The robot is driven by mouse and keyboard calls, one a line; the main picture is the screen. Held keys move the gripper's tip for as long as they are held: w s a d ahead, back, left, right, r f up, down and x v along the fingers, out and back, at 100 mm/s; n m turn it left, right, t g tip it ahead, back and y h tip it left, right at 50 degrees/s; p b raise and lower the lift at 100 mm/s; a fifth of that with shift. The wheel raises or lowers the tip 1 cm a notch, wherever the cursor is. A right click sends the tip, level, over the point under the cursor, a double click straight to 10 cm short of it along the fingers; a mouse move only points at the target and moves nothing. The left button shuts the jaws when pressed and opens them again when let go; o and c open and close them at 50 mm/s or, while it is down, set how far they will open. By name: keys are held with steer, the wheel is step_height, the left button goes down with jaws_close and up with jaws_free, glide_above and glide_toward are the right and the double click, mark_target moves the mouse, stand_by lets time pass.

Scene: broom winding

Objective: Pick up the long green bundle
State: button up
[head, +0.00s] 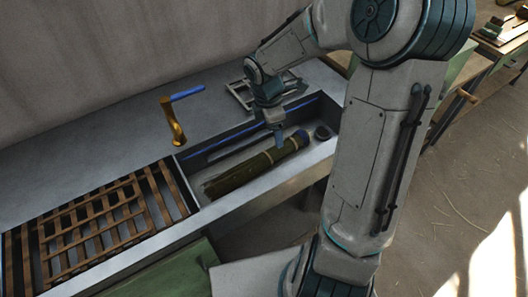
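The long green bundle (248,171) lies in the sink-like trough (197,187) in the grey counter. It is dark green with a paler band and a blue part at its right end. My gripper (281,141) points down at the trough, at or just above the bundle's right part. Its fingers are small and seen side-on, so I cannot tell whether they are open or shut, or whether they touch the bundle.
A brass tap (173,121) with a blue handle stands behind the trough. A brown slatted rack (95,225) lies to the left. A grey frame (240,93) lies behind. The counter's back left is clear.

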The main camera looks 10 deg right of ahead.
mark_target(268, 154)
steer(key=w+f+n+b, duration=0.1)
steer(key=f, duration=0.3)
steer(key=w+f+n+y, duration=0.1)
steer(key=f, duration=0.3)
steer(key=w+f+n+b, duration=0.1)
steer(key=w+f+n, duration=0.1)
steer(key=f, duration=0.3)
steer(key=shift+w+a+f+y+b, duration=0.1)
steer(key=shift+a+y+b, duration=0.15)
steer(key=shift+y+b, duration=0.05)
steer(key=shift+s+f+b, duration=0.15)
steer(key=shift+f+b, duration=0.05)
steer(key=shift+f, duration=1.15)
steer(key=shift+s+f+b, duration=0.15)
steer(key=shift+f+b, duration=0.05)
steer(key=shift+f, duration=1.15)
steer(key=shift+c, duration=0.3)
steer(key=c, duration=1)
